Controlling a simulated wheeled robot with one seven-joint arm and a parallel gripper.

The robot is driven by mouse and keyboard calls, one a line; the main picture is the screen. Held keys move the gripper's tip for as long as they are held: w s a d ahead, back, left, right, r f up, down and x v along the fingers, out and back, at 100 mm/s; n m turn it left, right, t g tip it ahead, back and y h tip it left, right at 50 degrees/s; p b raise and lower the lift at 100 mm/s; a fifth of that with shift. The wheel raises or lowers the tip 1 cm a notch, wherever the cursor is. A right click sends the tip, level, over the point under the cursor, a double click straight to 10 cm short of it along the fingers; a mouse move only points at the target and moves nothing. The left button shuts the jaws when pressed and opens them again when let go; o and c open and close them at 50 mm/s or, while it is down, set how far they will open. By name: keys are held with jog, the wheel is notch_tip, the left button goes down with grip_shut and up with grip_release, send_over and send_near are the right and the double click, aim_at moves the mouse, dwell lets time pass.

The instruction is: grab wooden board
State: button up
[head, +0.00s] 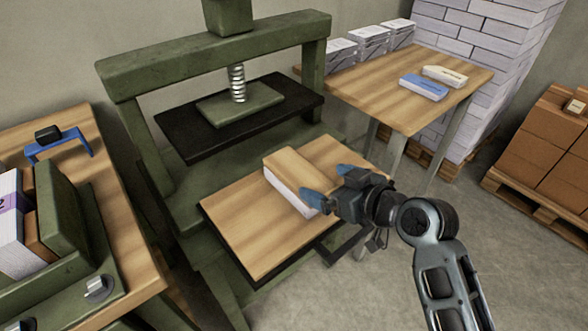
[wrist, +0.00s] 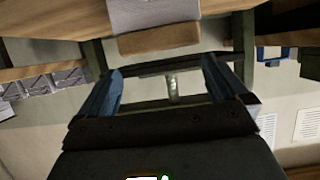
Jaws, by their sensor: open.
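The wooden board (head: 298,166) is a light tan slab lying flat on top of a white paper stack (head: 288,191) on the press's wooden table. In the wrist view the board (wrist: 160,38) is a brown strip beside the pale stack (wrist: 152,14), beyond the fingertips. My gripper (head: 329,184) is open, with its blue fingers spread at the right end of the board and stack. In the wrist view the gap between the fingers (wrist: 162,68) is empty. In the head view the gripper hides part of the stack's right end.
The green press (head: 215,60) has a black plate (head: 190,137) above and behind the table (head: 250,240). A side table (head: 370,88) with several paper stacks stands back right. A workbench (head: 125,250) stands left. Open floor lies in front.

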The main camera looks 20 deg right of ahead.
aim_at(300, 172)
jog(key=x, duration=0.4)
jog(key=p+x, duration=0.1)
jog(key=x, duration=0.2)
jog(key=shift+w+a, duration=0.1)
jog(key=shift+a, duration=0.2)
jog(key=shift+c, duration=0.3)
jog(key=c, duration=0.7)
jog(key=shift+r, duration=0.1)
jog(key=shift+c, duration=0.6)
jog(key=shift+r, duration=0.1)
